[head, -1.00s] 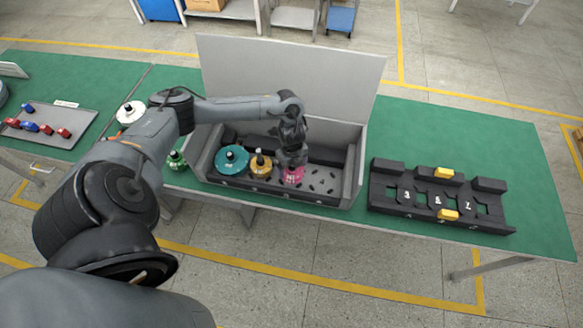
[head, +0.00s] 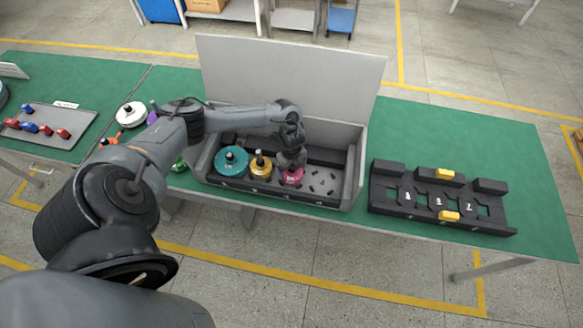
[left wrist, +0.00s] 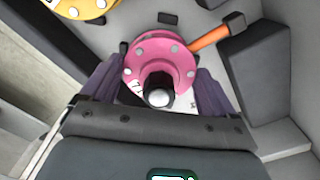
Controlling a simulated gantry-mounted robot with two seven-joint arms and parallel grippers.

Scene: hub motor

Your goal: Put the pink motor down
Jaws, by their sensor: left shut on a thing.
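The pink motor (head: 292,177) is inside the grey box (head: 352,180), to the right of the yellow motor (head: 260,166). In the left wrist view the pink motor (left wrist: 160,68) has a round flange with pale dots and a dark shaft with a light tip. My left gripper (head: 291,166) reaches down into the box and is shut on the pink motor. Its purple-grey fingers (left wrist: 153,92) lie on both sides of the motor in the left wrist view. The motor's underside is hidden, so I cannot tell whether it touches the box floor. My right gripper is not in view.
A teal motor (head: 231,160) sits at the left in the box. Dark slots mark the free floor at its right. The raised lid (head: 290,75) stands behind. A black fixture (head: 440,200) with yellow blocks lies to the right. An orange part (left wrist: 215,35) shows beside the pink motor.

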